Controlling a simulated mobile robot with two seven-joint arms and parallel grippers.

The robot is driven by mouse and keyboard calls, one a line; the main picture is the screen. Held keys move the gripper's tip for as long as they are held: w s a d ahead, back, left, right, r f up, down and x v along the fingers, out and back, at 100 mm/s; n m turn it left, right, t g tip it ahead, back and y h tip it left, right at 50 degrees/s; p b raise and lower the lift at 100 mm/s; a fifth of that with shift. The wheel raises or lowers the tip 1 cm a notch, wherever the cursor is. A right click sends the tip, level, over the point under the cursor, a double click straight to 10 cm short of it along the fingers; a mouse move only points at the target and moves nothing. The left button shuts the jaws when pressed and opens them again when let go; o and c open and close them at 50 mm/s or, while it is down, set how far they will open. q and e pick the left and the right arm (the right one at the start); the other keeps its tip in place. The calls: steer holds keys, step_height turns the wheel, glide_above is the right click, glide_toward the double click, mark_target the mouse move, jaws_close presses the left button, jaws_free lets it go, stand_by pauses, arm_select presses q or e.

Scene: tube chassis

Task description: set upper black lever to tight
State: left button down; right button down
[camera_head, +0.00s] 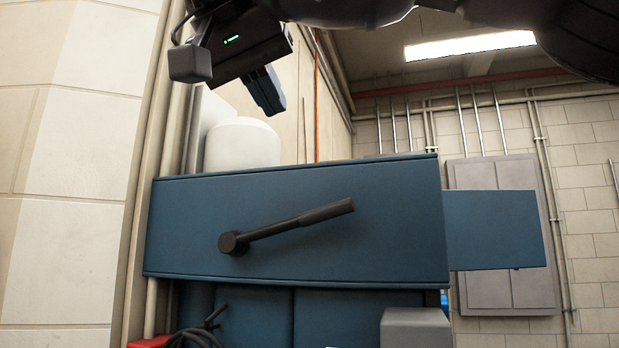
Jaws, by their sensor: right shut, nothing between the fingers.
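The upper black lever (295,224) is mounted on the front of a blue panel (390,235). Its round hub is at the lower left, and its handle points right and slightly upward. My right gripper (266,92) hangs at the top of the head view, above the panel and well apart from the lever. It is shut and empty, with a small green light on its body. My left gripper is not in view. No marking for the tight position can be read.
A smaller blue plate (495,230) sticks out to the panel's right. Dark cables (200,338) and a grey block (415,328) lie below. A white rounded tank (242,144) stands behind. A tiled wall (70,200) rises on the left. The space before the panel looks clear.

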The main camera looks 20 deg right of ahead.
mark_target(284, 226)
steer(key=x, duration=0.4)
steer(key=b+x, duration=0.1)
steer(key=x, duration=0.2)
steer(key=s+f+x, duration=0.1)
steer(key=x, duration=0.3)
steer(key=shift+w+d+f, duration=0.2)
steer(key=shift+f, duration=0.15)
steer(key=shift+d+f+b, duration=0.25)
steer(key=shift+f+b, duration=0.05)
steer(key=shift+f, duration=0.5)
steer(key=shift+w+f, duration=0.1)
